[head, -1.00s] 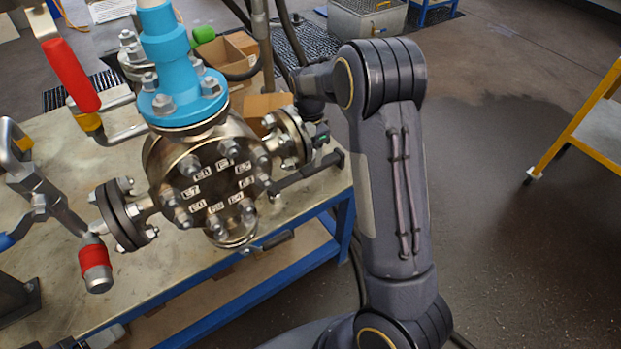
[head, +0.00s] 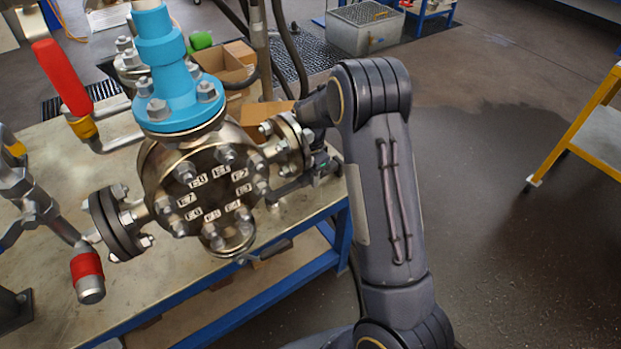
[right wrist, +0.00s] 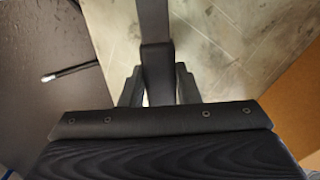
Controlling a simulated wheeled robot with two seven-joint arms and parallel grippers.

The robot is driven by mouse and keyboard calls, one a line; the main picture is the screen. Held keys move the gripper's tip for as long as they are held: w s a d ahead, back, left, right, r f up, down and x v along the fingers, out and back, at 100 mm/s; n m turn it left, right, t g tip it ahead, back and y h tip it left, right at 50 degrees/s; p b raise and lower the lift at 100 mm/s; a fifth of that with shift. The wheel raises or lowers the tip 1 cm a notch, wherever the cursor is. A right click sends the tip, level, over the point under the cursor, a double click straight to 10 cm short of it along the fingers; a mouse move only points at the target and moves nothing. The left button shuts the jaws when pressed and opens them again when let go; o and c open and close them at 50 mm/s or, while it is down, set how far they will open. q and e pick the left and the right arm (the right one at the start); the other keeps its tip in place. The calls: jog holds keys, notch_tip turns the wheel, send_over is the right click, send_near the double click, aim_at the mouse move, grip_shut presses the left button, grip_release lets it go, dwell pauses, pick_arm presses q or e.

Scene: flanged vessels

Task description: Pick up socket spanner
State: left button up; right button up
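My right gripper (head: 318,168) is at the table's right edge, beside the flanged vessel, and partly hidden by my own arm. In the right wrist view its two fingers (right wrist: 158,76) stand apart, one on each side of a long dark bar (right wrist: 154,22). A slim light gap shows beside the bar, so I see no firm grip. This bar looks like the socket spanner, also seen as a dark bar (head: 287,188) by the vessel's right flange; its socket end cannot be made out. My left gripper is not in view.
The steel vessel (head: 212,187) with its bolted cover and blue neck (head: 170,80) stands close left of the gripper. A red-handled valve (head: 62,78) and a red-capped pipe (head: 87,270) are further left. Cardboard boxes (head: 225,68) lie behind. Open floor lies right of the table (head: 130,285).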

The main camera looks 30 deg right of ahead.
jog(key=c, duration=0.4)
jog(key=shift+c, duration=0.2)
jog(key=shift+r, duration=0.15)
notch_tip(320, 180, up, 10)
jog(key=shift+f+p, duration=0.1)
jog(key=shift+p, duration=0.85)
